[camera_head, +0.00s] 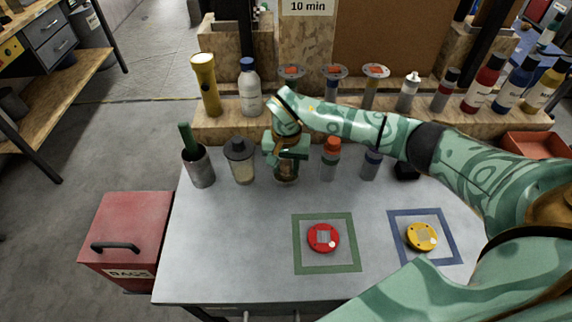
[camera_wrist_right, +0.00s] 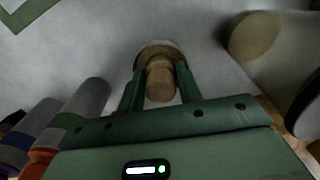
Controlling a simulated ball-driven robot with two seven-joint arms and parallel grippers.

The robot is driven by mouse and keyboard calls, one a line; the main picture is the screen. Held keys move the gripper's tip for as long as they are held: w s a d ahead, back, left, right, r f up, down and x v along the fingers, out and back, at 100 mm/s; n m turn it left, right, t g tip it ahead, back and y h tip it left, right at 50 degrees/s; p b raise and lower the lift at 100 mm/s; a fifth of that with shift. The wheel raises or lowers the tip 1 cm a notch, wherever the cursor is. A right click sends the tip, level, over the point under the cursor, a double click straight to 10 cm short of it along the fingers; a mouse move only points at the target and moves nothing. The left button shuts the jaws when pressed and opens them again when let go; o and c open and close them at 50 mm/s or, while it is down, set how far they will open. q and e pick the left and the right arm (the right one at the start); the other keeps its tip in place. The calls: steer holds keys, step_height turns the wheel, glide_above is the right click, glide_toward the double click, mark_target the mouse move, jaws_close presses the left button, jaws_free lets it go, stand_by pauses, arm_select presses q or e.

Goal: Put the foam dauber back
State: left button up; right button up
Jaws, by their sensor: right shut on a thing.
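My right gripper (camera_head: 286,158) points down at the back of the grey table (camera_head: 235,260). It is shut on the foam dauber (camera_head: 286,174), which shows as a brownish form below the jaws. In the right wrist view the dauber's round wooden handle (camera_wrist_right: 160,80) sits between the two green fingers of the right gripper (camera_wrist_right: 160,88), with a wider pale round part beyond it. The hand hides much of the dauber, and I cannot tell whether it touches the table. My left gripper is not in view.
A cup with a green handle (camera_head: 200,168) and a dark-lidded bottle (camera_head: 241,162) stand left of the gripper. An orange-capped bottle (camera_head: 330,160) stands close on its right. A wooden shelf with several bottles is behind. Red (camera_head: 323,238) and yellow (camera_head: 421,237) discs lie in front.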

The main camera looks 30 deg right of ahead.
mark_target(286, 162)
steer(key=o, duration=0.9)
step_height(286, 162, up, 12)
steer(key=shift+r+p, duration=0.1)
steer(key=shift+p, duration=1.1)
